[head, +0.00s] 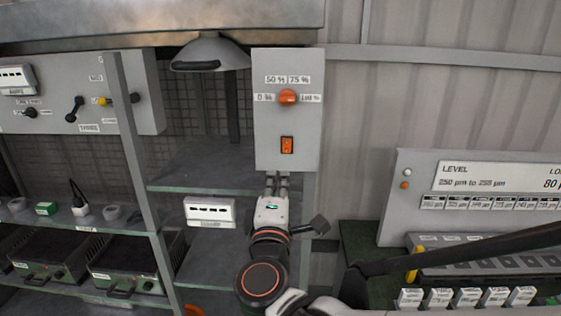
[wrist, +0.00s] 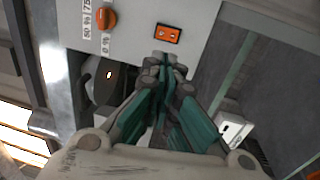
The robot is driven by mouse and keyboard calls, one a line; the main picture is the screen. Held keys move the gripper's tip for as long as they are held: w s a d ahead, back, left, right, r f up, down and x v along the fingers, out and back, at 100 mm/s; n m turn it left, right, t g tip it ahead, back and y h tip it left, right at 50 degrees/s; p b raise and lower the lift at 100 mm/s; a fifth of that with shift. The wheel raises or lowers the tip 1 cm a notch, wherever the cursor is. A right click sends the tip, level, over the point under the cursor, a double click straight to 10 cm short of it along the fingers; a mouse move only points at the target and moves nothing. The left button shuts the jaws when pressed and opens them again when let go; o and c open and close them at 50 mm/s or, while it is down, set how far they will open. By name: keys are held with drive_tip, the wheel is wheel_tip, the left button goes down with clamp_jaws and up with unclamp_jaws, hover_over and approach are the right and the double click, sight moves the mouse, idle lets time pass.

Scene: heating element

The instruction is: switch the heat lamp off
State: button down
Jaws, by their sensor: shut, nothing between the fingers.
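The heat lamp (head: 208,53), a grey shade with a dark front strip, hangs above the shelf in the head view. To its right is a grey control box (head: 263,150) with an orange knob (head: 288,97) amid percent labels and an orange rocker switch (head: 287,145) below it. In the wrist view the rocker switch (wrist: 168,34) and the knob (wrist: 106,19) show beyond my fingers. My gripper (head: 277,178) is shut and empty, just below the rocker switch. Its fingertips (wrist: 166,62) appear apart from the switch. I cannot tell which way the rocker is set.
A white meter (head: 210,212) stands on the shelf left of my gripper. A grey upright post (head: 135,150) stands farther left. A LEVEL panel (head: 475,195) and several labelled white blocks (head: 468,298) are at the right.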

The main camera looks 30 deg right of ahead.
sight(282, 139)
drive_tip(key=p+x, duration=0.1)
drive_tip(key=x, duration=1.3)
drive_tip(key=shift+a, duration=0.1)
drive_tip(key=shift+w+d+r, duration=0.15)
drive_tip(key=shift+w+d, duration=0.05)
drive_tip(key=shift+w, duration=0.05)
drive_tip(key=shift+s+a, duration=0.15)
